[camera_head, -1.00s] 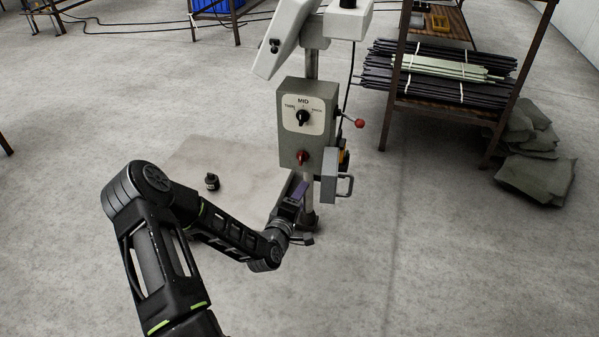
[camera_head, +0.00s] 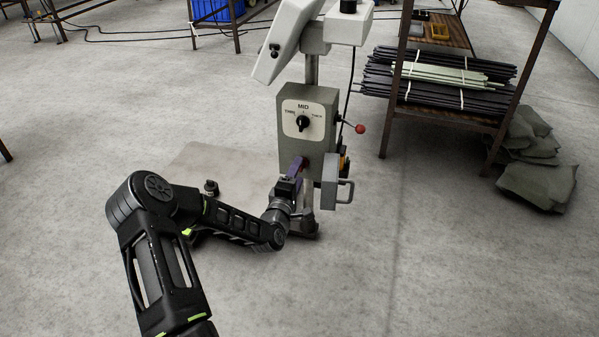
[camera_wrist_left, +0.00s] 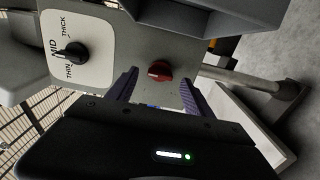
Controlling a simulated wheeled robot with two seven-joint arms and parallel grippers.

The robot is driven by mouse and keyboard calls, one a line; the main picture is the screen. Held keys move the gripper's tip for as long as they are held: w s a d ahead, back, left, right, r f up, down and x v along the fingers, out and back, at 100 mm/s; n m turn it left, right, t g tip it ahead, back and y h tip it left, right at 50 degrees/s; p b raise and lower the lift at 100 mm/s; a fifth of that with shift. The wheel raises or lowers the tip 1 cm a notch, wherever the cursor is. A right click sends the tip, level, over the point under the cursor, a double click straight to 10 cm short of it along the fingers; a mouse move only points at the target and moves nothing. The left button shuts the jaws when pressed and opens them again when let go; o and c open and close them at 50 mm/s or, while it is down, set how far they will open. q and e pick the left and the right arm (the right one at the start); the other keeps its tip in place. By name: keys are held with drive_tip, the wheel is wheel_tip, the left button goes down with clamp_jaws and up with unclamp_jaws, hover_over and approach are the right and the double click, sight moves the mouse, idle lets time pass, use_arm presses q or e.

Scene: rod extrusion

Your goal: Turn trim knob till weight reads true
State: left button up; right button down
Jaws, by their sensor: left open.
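A grey control box (camera_head: 290,150) stands on a post. Its white plate carries a black knob (camera_head: 303,122) marked THIN, MID and THICK; the knob also shows in the left wrist view (camera_wrist_left: 73,52), its pointer seemingly near MID. Below it on the box is a red knob (camera_wrist_left: 160,70), mostly hidden by my gripper in the head view. My left gripper (camera_head: 297,168) is open at the box's lower front. In the left wrist view its purple fingers (camera_wrist_left: 160,86) lie on either side of the red knob, apart from it. No weight reading is legible. My right gripper is out of view.
A red-tipped lever (camera_head: 360,129) sticks out at the box's right side. A grey side box with a handle (camera_head: 345,190) sits below it. A tilted white housing (camera_head: 285,45) is above. A rack of bundled rods (camera_head: 440,80) and sacks (camera_head: 540,180) stand right.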

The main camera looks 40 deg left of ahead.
use_arm(q)
drive_tip(key=x, duration=0.2)
drive_tip(key=shift+w+a, duration=0.15)
drive_tip(key=shift+w, duration=0.15)
clamp_jaws()
idle(0.5)
